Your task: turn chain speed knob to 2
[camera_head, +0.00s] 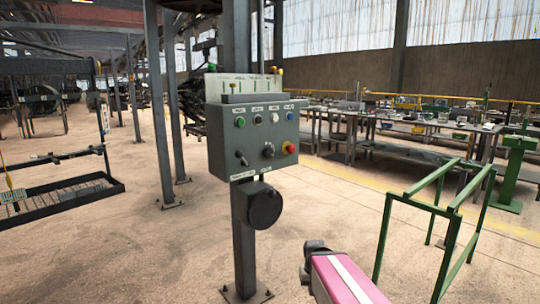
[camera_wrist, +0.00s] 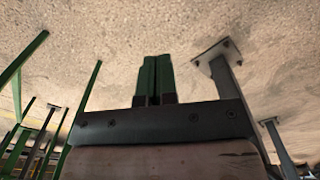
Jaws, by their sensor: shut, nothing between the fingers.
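A grey control box (camera_head: 226,160) stands on a grey post in the middle of the head view. Its front has a top row of small buttons, a black lever-like switch (camera_head: 242,158) at lower left, a dark round knob (camera_head: 268,150) at lower middle and a red button (camera_head: 290,148) at lower right. The labels are too small to read, so I cannot tell which control is the chain speed knob or its setting. My gripper (camera_wrist: 154,78) shows in the wrist view, its two green fingers together and empty, above bare floor. It is apart from the box, which the wrist view does not show.
A black round disc (camera_head: 265,208) sits on the post below the box. A green frame (camera_head: 420,192) stands at right, with work tables (camera_head: 400,140) behind it. A black tray rack (camera_head: 60,205) is at left. The post's foot plate (camera_wrist: 211,49) shows in the wrist view.

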